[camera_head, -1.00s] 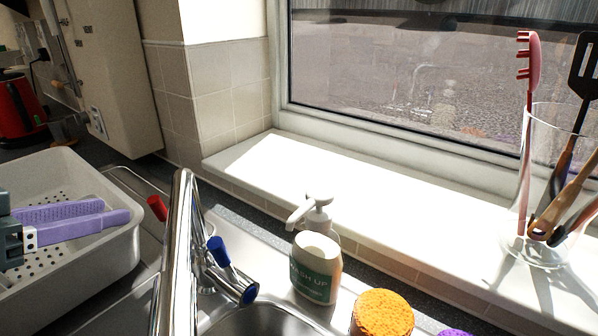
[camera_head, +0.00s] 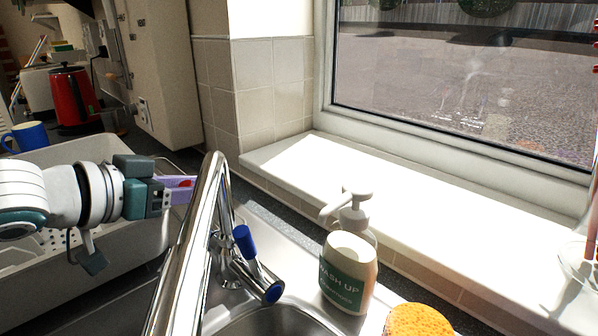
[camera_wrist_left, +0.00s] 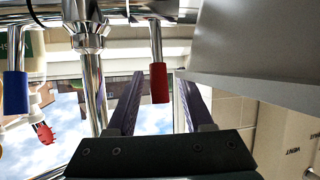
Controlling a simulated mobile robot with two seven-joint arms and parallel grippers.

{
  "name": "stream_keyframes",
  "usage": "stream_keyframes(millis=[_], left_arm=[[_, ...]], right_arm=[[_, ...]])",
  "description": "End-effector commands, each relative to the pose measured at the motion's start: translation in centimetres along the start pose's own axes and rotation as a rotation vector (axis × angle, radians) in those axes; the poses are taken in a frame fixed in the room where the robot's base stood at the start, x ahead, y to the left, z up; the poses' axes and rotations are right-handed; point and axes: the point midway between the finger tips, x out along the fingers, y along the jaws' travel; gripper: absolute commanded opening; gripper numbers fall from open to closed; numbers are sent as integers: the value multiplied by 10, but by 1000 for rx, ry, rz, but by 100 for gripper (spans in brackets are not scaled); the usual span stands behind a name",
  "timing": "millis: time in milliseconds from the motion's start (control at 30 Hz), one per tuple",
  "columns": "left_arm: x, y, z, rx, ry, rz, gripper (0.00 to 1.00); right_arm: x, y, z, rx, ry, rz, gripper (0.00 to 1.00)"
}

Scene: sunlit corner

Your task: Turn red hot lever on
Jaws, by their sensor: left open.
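The red hot lever (camera_wrist_left: 159,83) shows in the wrist view as a red-capped chrome handle. It appears between my left gripper's two purple fingers, with gaps on both sides; exact depth is hard to tell. My left gripper (camera_head: 180,189) is open and reaches in from the left to just left of the chrome tap (camera_head: 190,245) in the head view. There the red lever is largely hidden by the fingers and spout. The blue cold lever (camera_head: 244,241) stands right of the spout, and also shows in the wrist view (camera_wrist_left: 16,92). My right gripper is not in view.
A soap bottle (camera_head: 348,270) and orange sponge (camera_head: 419,321) stand right of the sink. A grey dish rack (camera_head: 135,243) lies under my left arm. A red kettle (camera_head: 71,98) and blue mug (camera_head: 27,136) are behind. The windowsill (camera_head: 330,185) is mostly clear.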

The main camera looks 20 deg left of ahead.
Motion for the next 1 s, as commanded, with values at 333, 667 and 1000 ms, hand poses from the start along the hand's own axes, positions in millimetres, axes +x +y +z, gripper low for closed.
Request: stream_keyframes(millis=[333, 667, 1000], left_arm=[[9, 0, 0, 2, -1, 0, 52], [9, 0, 0, 2, 0, 0, 28], [9, 0, 0, 2, 0, 1, 0]], right_arm=[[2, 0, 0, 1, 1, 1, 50], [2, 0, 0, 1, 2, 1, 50], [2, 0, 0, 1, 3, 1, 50]])
